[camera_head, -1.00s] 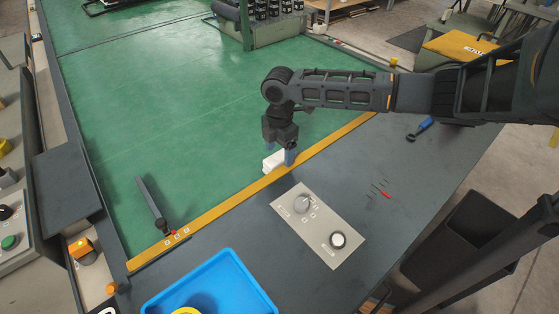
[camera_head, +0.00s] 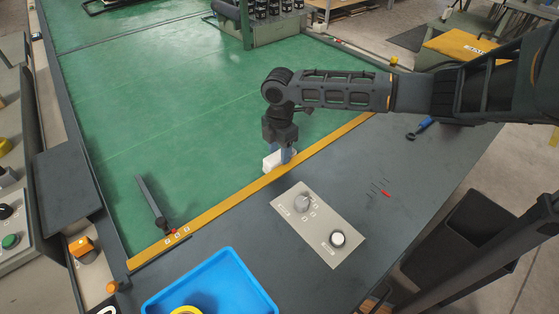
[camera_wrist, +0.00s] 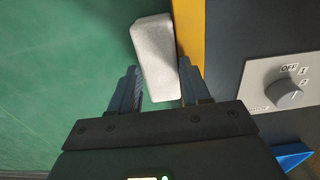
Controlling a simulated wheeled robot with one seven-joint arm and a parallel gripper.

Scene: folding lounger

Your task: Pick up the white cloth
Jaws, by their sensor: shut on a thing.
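The white cloth (camera_head: 272,161) is a small folded block at the edge of the green surface, beside the yellow strip. In the wrist view the white cloth (camera_wrist: 154,58) runs lengthwise away from me, with its near end between the two fingers. My gripper (camera_head: 287,155) points down over it in the head view and partly hides it. In the wrist view my gripper (camera_wrist: 162,88) has a finger on each side of the cloth's near end and is shut on it. I cannot tell whether the cloth is clear of the surface.
A yellow strip (camera_head: 220,200) borders the green surface (camera_head: 170,110). A grey panel with knobs (camera_head: 318,226) lies on the dark table. A blue bin (camera_head: 250,275) is at the front, holding a yellow ring.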

